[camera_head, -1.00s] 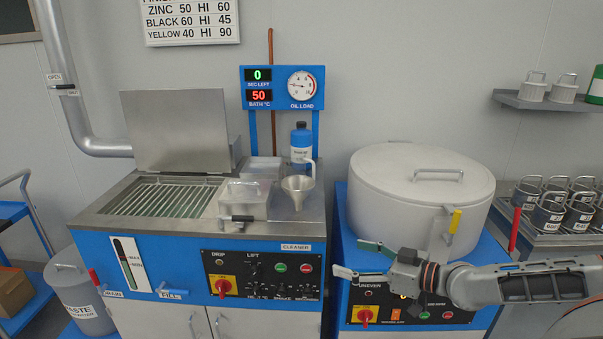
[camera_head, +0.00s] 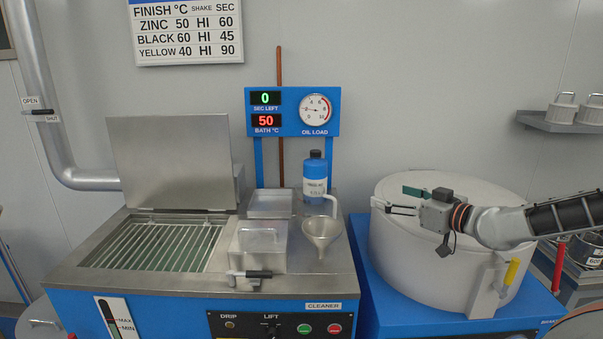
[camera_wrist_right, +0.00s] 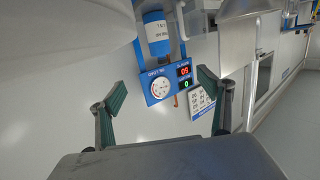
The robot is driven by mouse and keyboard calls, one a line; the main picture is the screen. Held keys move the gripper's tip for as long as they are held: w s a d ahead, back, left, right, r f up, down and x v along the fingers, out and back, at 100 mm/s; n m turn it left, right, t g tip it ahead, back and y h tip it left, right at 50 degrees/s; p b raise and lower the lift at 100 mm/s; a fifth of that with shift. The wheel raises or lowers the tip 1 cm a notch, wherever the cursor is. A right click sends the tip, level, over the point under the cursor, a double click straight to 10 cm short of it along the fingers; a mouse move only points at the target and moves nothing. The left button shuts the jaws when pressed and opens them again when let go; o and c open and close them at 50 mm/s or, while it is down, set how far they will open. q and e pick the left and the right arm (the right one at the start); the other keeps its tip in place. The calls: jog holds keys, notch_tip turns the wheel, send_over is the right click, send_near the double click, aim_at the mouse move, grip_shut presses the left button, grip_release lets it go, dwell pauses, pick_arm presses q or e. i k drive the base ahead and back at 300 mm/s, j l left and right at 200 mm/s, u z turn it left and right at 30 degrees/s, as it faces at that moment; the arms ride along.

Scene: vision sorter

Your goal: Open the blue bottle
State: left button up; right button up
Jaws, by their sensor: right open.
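The blue bottle (camera_head: 315,178) with a dark cap (camera_head: 316,154) and a white label stands upright at the back right of the cleaner's steel top, behind the funnel. In the right wrist view the bottle (camera_wrist_right: 157,35) shows tilted at the upper middle, partly cut off by the top edge. My right gripper (camera_head: 396,201) is open and empty, in front of the round white drum, to the right of the bottle and apart from it. In the right wrist view its green-padded fingers (camera_wrist_right: 163,100) are spread wide. My left gripper is not in view.
A metal funnel (camera_head: 321,230) stands in front of the bottle. A display panel (camera_head: 292,111) is behind. The white drum (camera_head: 400,250) stands to the right.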

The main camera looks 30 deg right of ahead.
aim_at(315, 170)
jog(key=i+j, duration=0.1)
jog(key=i, duration=0.8)
